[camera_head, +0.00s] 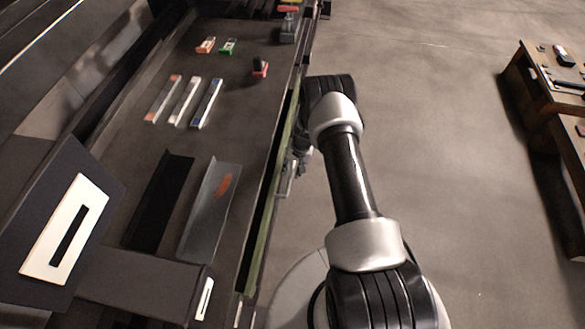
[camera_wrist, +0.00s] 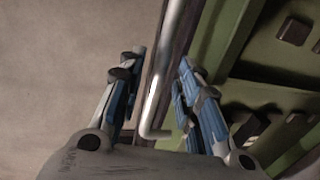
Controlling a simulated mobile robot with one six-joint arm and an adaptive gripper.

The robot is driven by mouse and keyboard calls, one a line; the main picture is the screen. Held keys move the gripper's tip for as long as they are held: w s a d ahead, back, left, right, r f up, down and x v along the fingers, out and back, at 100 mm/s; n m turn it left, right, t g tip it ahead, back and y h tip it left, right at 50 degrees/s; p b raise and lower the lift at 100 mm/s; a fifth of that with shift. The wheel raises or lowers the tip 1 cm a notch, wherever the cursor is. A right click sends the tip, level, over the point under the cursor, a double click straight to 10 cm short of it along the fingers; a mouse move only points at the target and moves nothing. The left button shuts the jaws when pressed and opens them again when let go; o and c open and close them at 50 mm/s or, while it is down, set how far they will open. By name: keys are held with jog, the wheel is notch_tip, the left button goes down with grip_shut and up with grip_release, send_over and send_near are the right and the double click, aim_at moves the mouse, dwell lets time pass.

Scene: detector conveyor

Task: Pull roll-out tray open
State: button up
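The roll-out tray's metal bar handle (camera_wrist: 158,98) runs between the two blue-and-grey fingers of my gripper (camera_wrist: 161,62) in the wrist view. The fingers are apart, with a gap on both sides of the bar. A green structure (camera_wrist: 226,38), apparently the tray or its housing, is right of the handle. In the head view my gripper (camera_head: 294,166) is beside the green side strip (camera_head: 263,225) of the long dark bench, partly hidden by my arm. How far the tray is out cannot be told.
The dark bench top (camera_head: 135,130) on the left carries a row of narrow bars (camera_head: 184,102), a red-topped block (camera_head: 260,67) and angled plates (camera_head: 210,212). Grey floor (camera_head: 430,130) is open right of my arm. A wooden table (camera_head: 550,85) stands at the far right.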

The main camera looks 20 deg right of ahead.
grip_shut()
dwell(0.6)
